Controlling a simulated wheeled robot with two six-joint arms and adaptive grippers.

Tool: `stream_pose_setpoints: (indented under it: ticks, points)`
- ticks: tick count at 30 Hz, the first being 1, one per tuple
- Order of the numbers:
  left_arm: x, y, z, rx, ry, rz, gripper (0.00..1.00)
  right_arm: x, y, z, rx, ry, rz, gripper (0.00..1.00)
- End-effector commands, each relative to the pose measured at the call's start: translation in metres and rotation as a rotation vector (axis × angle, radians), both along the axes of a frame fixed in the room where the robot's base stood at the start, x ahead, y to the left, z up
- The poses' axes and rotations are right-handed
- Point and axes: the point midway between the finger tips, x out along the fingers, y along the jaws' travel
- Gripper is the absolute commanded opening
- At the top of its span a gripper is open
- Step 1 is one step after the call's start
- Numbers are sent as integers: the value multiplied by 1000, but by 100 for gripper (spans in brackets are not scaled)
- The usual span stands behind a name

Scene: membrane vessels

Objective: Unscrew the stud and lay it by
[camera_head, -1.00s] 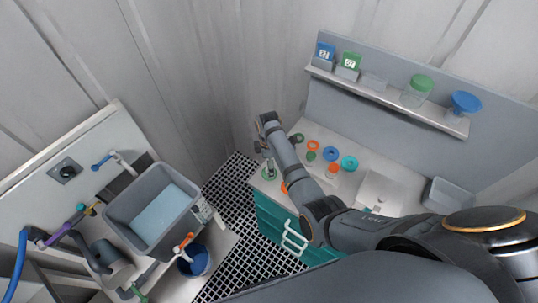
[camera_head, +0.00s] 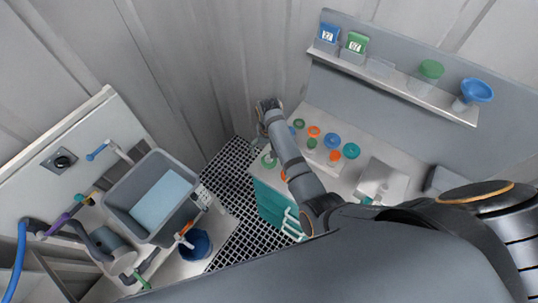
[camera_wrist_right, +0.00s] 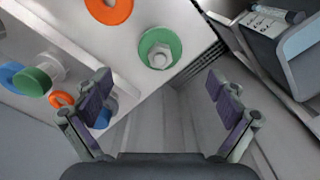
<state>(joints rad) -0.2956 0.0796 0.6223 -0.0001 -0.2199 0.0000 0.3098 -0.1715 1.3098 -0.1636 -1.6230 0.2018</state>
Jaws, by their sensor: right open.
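A stud with a pale metal hex head (camera_wrist_right: 160,55) stands in a green ring (camera_wrist_right: 153,42) near the counter's corner in the right wrist view. The green ring also shows in the head view (camera_head: 269,162), on the counter's left end. My right gripper (camera_wrist_right: 158,92) is open and empty in the wrist view. The stud lies beyond the gap between its fingers, apart from both. In the head view the right gripper (camera_head: 261,138) is small and partly hidden behind my wrist. My left gripper is not in view.
The counter (camera_head: 325,185) holds several orange, blue and green rings and caps. A shelf (camera_head: 400,86) behind carries a green-lidded jar (camera_head: 429,72) and a blue funnel (camera_head: 477,90). Left, across the floor grating (camera_head: 236,205), are a grey basin (camera_head: 122,198) and a blue bucket (camera_head: 197,246).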

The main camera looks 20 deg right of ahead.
Motion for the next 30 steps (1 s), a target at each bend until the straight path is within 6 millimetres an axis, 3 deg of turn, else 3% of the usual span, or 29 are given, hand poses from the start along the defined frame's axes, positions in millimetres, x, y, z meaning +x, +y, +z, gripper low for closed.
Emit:
stream_pose_setpoints:
  ticks: [5, 12, 21, 30]
  points:
    - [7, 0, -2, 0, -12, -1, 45, 0, 0, -2, 0, 0, -373, 96]
    - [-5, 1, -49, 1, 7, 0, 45, 0, 0, -10, 1, -2, -776, 96]
    - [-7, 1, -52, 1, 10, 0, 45, 0, 0, -37, -2, 2, -772, 96]
    - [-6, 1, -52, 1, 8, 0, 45, 0, 0, -42, -1, 0, -771, 96]
